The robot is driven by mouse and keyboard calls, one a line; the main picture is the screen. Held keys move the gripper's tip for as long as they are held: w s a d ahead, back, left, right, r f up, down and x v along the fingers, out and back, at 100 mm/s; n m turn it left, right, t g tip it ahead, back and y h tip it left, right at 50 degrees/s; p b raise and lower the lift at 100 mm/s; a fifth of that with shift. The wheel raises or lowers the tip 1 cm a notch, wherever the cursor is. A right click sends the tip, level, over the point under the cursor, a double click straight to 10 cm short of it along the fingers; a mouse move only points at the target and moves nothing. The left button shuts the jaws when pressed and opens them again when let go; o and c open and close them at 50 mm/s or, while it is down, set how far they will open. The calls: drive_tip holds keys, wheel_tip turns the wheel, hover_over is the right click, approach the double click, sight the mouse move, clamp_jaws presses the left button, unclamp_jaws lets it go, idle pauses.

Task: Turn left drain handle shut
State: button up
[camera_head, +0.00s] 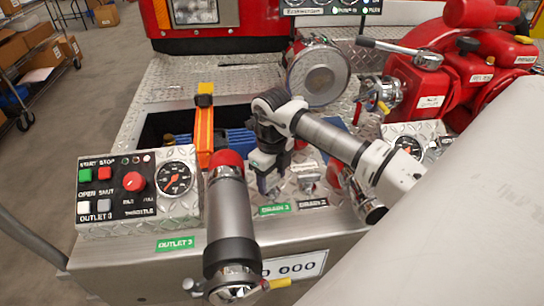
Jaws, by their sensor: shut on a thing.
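My gripper (269,188) points down at the diamond-plate bumper, just above the left green drain label (275,209). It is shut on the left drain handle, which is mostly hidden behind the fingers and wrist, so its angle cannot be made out. The right drain handle (307,177) is a small metallic piece to the right of my gripper, above the black drain label (313,203). It stands apart from the fingers.
A large grey outlet pipe (230,215) with a red top stands close left of my gripper. A control panel (125,190) with buttons and a gauge is further left. Red pump piping (430,90) and a capped round inlet (318,75) stand behind and right.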

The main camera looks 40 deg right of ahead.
sight(272, 179)
drive_tip(key=m+b, duration=0.4)
drive_tip(key=shift+f+m, duration=0.2)
drive_tip(key=shift+m, duration=0.1)
drive_tip(key=shift+r+m+b, duration=0.2)
drive_tip(key=shift+m+b, duration=1.05)
drive_tip(key=shift+m, duration=0.55)
drive_tip(key=o, duration=1)
wheel_tip(272, 179, up, 14)
